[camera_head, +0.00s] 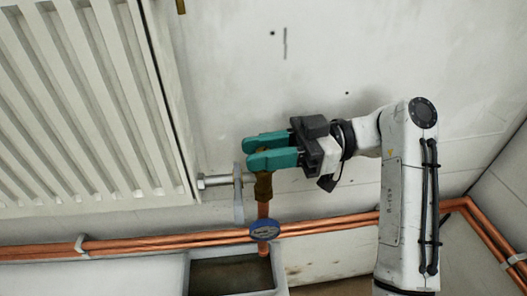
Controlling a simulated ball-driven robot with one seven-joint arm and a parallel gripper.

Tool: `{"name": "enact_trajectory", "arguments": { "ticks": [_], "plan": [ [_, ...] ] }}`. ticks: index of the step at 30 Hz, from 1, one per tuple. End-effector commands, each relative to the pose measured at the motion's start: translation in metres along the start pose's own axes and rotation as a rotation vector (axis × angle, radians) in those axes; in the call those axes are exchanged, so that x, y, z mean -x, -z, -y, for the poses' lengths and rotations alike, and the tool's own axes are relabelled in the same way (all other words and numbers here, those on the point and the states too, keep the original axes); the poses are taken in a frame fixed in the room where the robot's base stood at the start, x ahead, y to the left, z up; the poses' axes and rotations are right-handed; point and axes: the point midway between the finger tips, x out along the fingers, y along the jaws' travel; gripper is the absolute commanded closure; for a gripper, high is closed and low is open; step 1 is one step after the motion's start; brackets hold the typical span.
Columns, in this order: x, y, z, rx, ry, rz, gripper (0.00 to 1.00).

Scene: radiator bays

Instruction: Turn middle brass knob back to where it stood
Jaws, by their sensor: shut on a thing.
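My gripper (270,151) comes in from the right with its two teal fingers pointing left. It is shut on a brass knob, which is mostly hidden between and behind the fingers. The brass valve body (263,186) shows just below the fingers, on top of a vertical copper pipe. I cannot read the knob's turn angle from this view. No other brass knob is clearly visible; a small brass-coloured piece (181,6) is cut off at the top edge.
A white ribbed radiator (85,100) fills the left, joined to the valve by a silver pipe (215,181). A blue round tag (265,229) hangs on the copper pipe. Copper pipes (150,240) run along the wall's foot above a grey tray (232,291). Wall space above the gripper is clear.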

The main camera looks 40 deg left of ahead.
Motion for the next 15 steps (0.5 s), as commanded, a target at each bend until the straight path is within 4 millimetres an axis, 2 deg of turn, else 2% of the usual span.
{"name": "enact_trajectory", "arguments": {
  "ticks": [6, 7, 12, 15],
  "plan": [
    [0.0001, -0.0003, 0.0, -0.001, -0.001, 0.0, 1.0],
    [0.0001, -0.0003, 0.0, -0.001, -0.001, 0.0, 0.69],
    [0.0, -0.0003, -0.0001, 0.0, -0.001, 0.0, 0.53],
    [0.0, -0.0002, -0.0001, 0.0, -0.001, 0.0, 0.53]
  ]
}}
